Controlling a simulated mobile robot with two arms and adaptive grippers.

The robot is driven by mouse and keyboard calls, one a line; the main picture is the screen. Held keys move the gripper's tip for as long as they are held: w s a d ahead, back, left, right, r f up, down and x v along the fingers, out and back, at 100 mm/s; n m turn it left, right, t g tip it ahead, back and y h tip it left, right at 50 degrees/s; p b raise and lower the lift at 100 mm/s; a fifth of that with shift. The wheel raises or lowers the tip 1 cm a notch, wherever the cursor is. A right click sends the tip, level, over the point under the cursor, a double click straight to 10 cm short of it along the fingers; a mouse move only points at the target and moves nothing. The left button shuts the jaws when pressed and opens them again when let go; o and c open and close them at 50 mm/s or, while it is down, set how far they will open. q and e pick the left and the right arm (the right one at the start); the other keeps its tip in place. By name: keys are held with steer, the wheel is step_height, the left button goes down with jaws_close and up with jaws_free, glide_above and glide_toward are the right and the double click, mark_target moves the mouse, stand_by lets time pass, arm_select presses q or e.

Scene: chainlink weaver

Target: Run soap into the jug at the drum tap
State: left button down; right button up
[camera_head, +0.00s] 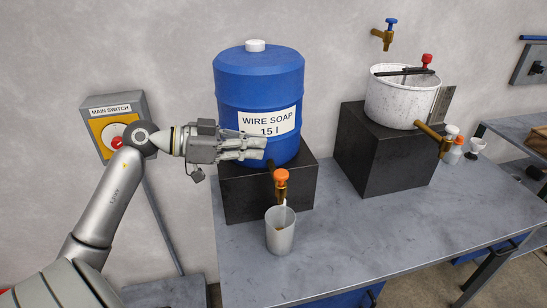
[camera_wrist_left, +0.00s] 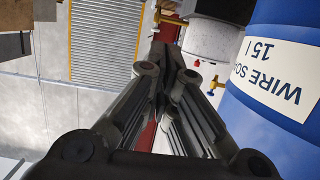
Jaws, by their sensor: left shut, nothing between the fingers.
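The blue soap drum (camera_head: 258,85), labelled WIRE SOAP 15 l, stands on a black block (camera_head: 240,195); it also fills the right of the left wrist view (camera_wrist_left: 255,110). Its tap (camera_head: 281,178), with an orange handle, sticks out low at the front. The grey jug (camera_head: 280,236) stands upright on the bench under the tap. A pale strip shows between tap and jug; I cannot tell if it is soap running. My left gripper (camera_head: 264,148) is shut and empty, in front of the drum's lower label, above and left of the tap. My right gripper is out of view.
A white speckled pot (camera_head: 395,100) with its own tap stands on another black block (camera_head: 375,160). A blue-handled wall tap (camera_head: 387,33) is above it. Small bottles (camera_head: 452,152) stand right of it. The bench (camera_head: 400,230) is clear in front. A main switch (camera_head: 115,130) is on the wall.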

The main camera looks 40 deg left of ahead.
mark_target(281, 178)
arm_select(q)
steer(key=p+x, duration=0.1)
steer(key=x, duration=0.3)
steer(key=shift+w+d+r+p, duration=0.1)
steer(key=shift+w+d+p, duration=0.1)
steer(key=shift+w+p, duration=0.15)
step_height(281, 178, down, 4)
steer(key=shift+r, duration=0.2)
steer(key=shift+f, duration=0.45)
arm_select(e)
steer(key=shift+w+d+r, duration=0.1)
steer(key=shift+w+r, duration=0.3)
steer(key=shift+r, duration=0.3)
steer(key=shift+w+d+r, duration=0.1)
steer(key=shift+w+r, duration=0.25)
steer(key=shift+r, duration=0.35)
arm_select(q)
steer(key=shift+p, duration=0.3)
steer(key=shift+f+p, duration=0.65)
steer(key=shift+f, duration=0.3)
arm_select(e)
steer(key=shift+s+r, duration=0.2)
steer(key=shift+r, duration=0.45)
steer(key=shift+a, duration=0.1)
